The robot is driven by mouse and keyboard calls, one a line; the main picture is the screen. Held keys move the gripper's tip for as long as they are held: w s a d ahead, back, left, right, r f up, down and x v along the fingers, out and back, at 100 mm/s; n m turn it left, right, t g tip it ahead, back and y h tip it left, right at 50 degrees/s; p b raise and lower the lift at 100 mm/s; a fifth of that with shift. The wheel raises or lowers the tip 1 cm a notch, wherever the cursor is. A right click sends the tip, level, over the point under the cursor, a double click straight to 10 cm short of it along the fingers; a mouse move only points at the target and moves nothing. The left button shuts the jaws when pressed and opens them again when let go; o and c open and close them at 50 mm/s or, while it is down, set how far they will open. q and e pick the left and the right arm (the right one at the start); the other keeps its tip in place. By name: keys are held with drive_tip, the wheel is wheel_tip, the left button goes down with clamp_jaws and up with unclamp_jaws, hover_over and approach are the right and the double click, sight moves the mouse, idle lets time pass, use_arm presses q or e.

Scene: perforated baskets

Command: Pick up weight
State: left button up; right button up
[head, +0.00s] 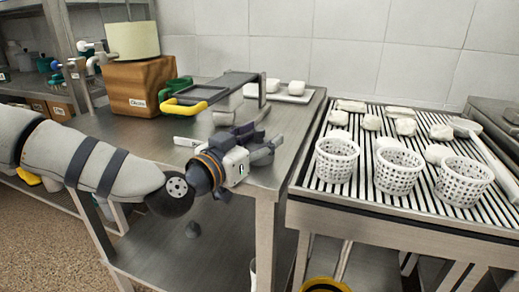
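No object is clearly recognisable as the weight. My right gripper is out of view.
On the steel table (290,150) are a small raised rack (228,82), a yellow-handled item (183,107) and a white tray (293,97). A cardboard box (135,88) with a pot (133,40) stands at left. White perforated baskets (398,172) and pale lumps occupy the slatted table at right.

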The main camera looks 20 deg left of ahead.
use_arm(q)
clamp_jaws()
drive_tip(key=shift+r, duration=0.15)
drive_tip(key=shift+r, duration=0.1)
